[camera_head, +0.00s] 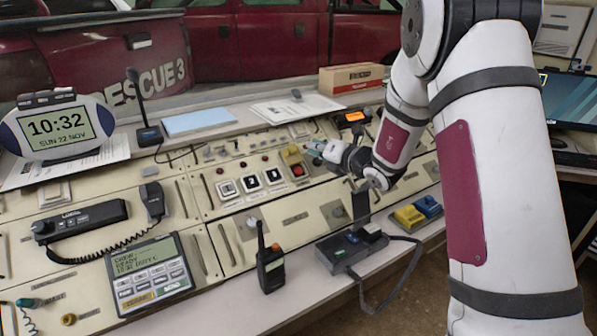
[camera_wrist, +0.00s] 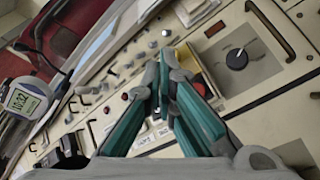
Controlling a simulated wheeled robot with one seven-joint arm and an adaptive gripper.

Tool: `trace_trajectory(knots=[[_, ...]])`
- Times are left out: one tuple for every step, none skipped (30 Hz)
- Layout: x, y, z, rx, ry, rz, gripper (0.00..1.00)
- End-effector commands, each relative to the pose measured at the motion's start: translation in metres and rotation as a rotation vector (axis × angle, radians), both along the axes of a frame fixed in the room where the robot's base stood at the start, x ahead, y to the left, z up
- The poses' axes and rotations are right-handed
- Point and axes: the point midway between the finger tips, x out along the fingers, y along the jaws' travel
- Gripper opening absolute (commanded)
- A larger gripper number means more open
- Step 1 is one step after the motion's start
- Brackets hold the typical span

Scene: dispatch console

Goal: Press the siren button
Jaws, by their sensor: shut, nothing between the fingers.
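A red button (camera_head: 298,170) sits on a yellow housing (camera_head: 290,155) on the sloping console; I cannot read a siren label on it. My gripper (camera_head: 313,152) is shut and empty, just right of and close to the yellow housing. I cannot tell whether it touches anything. In the wrist view, my gripper's teal fingers (camera_wrist: 168,56) meet at their tips. Part of the yellow housing (camera_wrist: 208,80) shows right behind them, with a bit of red (camera_wrist: 199,88) partly hidden by a finger.
Three square switches (camera_head: 250,181) lie left of the housing. A black rotary knob (camera_wrist: 237,60) is right of the fingers in the wrist view. A handheld radio (camera_head: 270,262), a desk microphone (camera_head: 148,133) and a cardboard box (camera_head: 350,78) stand around the console.

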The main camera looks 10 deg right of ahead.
Motion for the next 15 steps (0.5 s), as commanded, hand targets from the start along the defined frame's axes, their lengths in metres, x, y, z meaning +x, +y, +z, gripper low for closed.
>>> trace_trajectory(knots=[[0.001, 0.000, -0.001, 0.000, 0.000, 0.000, 0.00], [0.001, 0.001, -0.002, 0.000, 0.001, 0.001, 0.00], [0.002, 0.001, -0.003, -0.001, 0.000, 0.001, 0.00], [0.002, 0.001, -0.005, -0.001, 0.000, 0.001, 0.00], [0.003, 0.002, -0.006, -0.001, 0.000, 0.001, 0.00], [0.005, 0.002, -0.009, -0.001, 0.001, 0.002, 0.00], [0.006, 0.002, -0.011, -0.001, 0.001, 0.002, 0.00], [0.007, 0.003, -0.013, -0.001, 0.001, 0.002, 0.00], [0.010, 0.004, -0.017, -0.001, 0.001, 0.002, 0.00], [0.011, 0.004, -0.019, -0.001, 0.001, 0.002, 0.00], [0.013, 0.005, -0.022, -0.001, 0.001, 0.002, 0.00], [0.015, 0.005, -0.027, -0.001, 0.000, 0.001, 0.00], [0.017, 0.006, -0.030, -0.001, 0.000, 0.001, 0.00], [0.020, 0.007, -0.033, -0.001, 0.000, 0.001, 0.00], [0.023, 0.008, -0.038, -0.001, 0.001, 0.002, 0.00]])
